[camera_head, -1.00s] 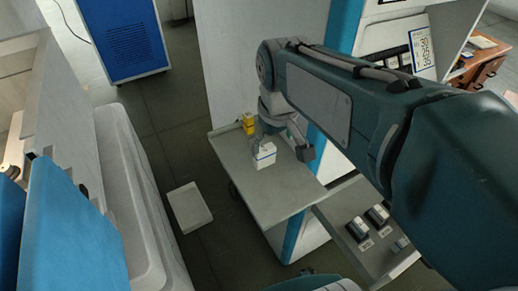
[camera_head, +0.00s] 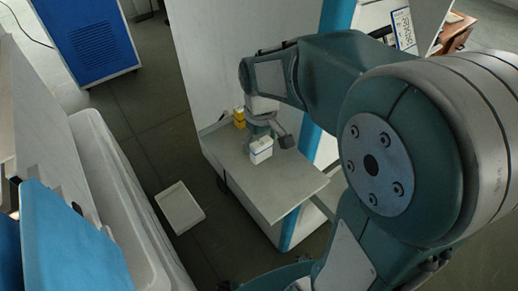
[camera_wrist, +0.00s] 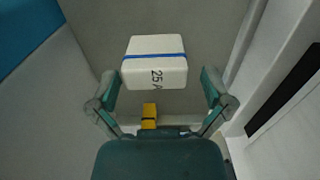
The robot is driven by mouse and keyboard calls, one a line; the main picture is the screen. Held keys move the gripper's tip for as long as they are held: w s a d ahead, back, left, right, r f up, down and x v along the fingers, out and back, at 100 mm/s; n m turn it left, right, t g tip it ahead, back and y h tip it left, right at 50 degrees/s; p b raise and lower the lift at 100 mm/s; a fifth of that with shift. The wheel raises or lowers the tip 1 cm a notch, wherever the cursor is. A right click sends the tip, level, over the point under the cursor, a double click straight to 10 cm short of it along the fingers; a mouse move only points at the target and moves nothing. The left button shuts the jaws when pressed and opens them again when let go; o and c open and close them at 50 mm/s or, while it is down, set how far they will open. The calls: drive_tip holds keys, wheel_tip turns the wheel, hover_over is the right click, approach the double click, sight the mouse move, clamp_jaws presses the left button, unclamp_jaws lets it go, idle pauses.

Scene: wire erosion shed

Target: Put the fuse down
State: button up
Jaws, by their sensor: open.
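The fuse is a white block with a blue stripe and "25 A" on it, and it stands on the grey shelf (camera_head: 285,195) in the head view (camera_head: 261,149). In the wrist view the fuse (camera_wrist: 155,62) lies just beyond and between the fingertips, with space on both sides. My gripper (camera_wrist: 160,90) is open, its two green fingers spread apart. In the head view my gripper (camera_head: 266,135) is directly behind the fuse, close to the shelf, and its fingers are partly hidden.
A white panel rises behind the shelf. The front of the shelf is clear. A white tray (camera_head: 180,207) lies on the floor to the left.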

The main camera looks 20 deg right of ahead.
sight(262, 143)
wheel_tip(262, 143, down, 3)
drive_tip(key=shift+d+r, duration=0.1)
drive_tip(key=shift+r, duration=0.1)
drive_tip(key=shift+d+f, duration=0.25)
drive_tip(key=shift+a, duration=0.2)
drive_tip(key=c, duration=1.1)
drive_tip(key=shift+r, duration=0.1)
drive_tip(key=shift+r, duration=0.6)
drive_tip(key=s+d+r, duration=0.4)
drive_tip(key=s+r, duration=0.7)
drive_tip(key=s, duration=0.2)
drive_tip(key=shift+s+d+r, duration=0.2)
drive_tip(key=shift+s+r, duration=0.05)
drive_tip(key=shift+r, duration=0.1)
